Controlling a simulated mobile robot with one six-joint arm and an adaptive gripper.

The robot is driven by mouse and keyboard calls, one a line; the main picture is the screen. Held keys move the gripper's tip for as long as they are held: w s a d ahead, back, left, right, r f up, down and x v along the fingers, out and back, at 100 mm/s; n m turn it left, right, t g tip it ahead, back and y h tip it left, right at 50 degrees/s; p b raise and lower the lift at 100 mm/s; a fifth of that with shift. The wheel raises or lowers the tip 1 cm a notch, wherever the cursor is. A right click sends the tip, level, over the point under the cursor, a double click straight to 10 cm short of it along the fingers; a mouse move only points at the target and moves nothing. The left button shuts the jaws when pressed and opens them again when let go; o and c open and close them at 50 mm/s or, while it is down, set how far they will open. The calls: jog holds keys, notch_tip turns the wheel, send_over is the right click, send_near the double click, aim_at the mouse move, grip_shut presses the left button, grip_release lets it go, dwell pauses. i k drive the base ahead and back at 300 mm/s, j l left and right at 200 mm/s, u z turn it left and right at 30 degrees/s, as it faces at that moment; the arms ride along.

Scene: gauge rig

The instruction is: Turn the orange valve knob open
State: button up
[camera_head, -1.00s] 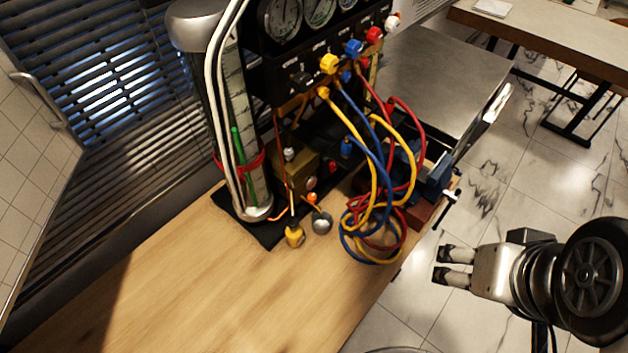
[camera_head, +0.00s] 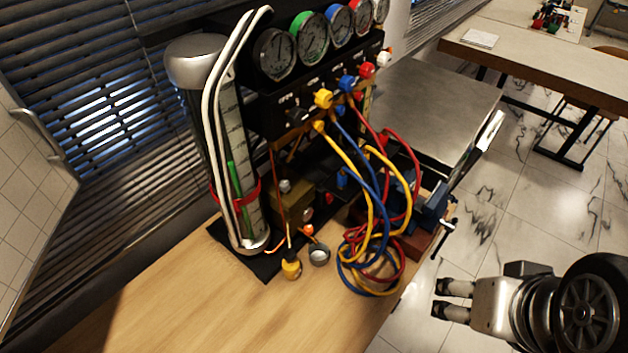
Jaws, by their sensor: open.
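The gauge rig (camera_head: 262,100) stands on the wooden bench. A row of knobs runs along its front: a black one (camera_head: 297,115), a yellow one (camera_head: 323,98), a blue one (camera_head: 347,83), a red one (camera_head: 367,70) and a white one (camera_head: 384,57). A small orange part (camera_head: 308,230) sits low by the rig's base; I cannot tell whether it is the valve knob. My gripper (camera_head: 439,299) is at the lower right, open and empty, pointing left. It is well apart from the rig, in front of the bench's right edge.
Yellow, blue and red hoses (camera_head: 372,265) hang and coil at the bench edge. A blue vise (camera_head: 432,205) stands beside them. A yellow fitting (camera_head: 291,269) and a small metal cup (camera_head: 319,255) sit at the rig's foot. The bench front (camera_head: 200,315) is clear.

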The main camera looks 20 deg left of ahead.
aim_at(308, 229)
jog(key=k+u, duration=0.1)
jog(key=u, duration=0.6)
jog(key=k+u, duration=0.15)
jog(key=u, duration=0.2)
